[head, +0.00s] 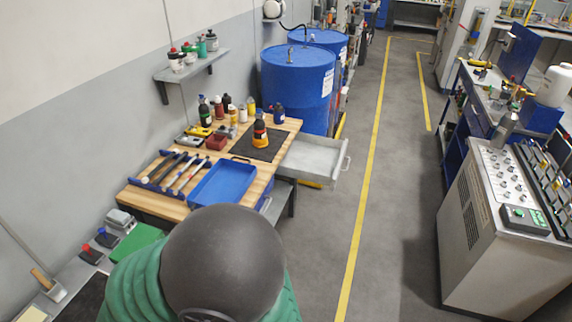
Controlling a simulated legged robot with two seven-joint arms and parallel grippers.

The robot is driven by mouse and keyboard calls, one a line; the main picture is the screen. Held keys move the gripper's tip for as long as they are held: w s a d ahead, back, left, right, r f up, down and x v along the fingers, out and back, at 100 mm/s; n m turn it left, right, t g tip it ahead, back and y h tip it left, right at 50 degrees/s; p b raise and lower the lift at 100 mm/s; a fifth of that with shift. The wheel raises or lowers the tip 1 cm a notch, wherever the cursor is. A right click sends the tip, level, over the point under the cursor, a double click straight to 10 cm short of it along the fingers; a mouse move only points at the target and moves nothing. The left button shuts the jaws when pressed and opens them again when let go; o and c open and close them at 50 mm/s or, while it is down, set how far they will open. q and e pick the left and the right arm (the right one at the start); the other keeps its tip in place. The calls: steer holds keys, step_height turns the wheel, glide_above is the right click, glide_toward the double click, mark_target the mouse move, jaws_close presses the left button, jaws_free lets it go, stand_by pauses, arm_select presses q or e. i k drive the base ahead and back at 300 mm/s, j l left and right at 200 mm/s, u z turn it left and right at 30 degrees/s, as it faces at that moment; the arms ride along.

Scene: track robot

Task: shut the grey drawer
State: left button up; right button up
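The grey drawer (314,160) is pulled out from the right side of the wooden workbench (262,181), in the upper middle of the head view. It sticks out to the right over the floor, and its inside looks empty. Its bar handle (347,163) is on the right-hand front panel. Neither of my grippers is in view, so I cannot tell where they are relative to the drawer.
Blue drums (298,88) stand just behind the drawer. A grey cabinet (490,240) stands at right. The floor aisle (385,190) between is clear.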

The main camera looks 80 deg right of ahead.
mark_target(313, 158)
steer(key=k+z, duration=0.15)
steer(key=z, duration=0.25)
steer(key=k+z, duration=0.15)
steer(key=z, duration=0.3)
steer(key=k+z, duration=0.1)
steer(key=z, duration=0.3)
steer(key=k+l+z, duration=0.1)
steer(key=z, duration=1.6)
steer(key=i+l, duration=0.15)
steer(key=i, duration=0.5)
steer(key=i+l, duration=0.1)
steer(key=i, duration=0.5)
steer(key=i+l, duration=0.15)
steer(key=i, duration=0.5)
steer(key=i+l+u, duration=0.1)
steer(key=i, duration=0.55)
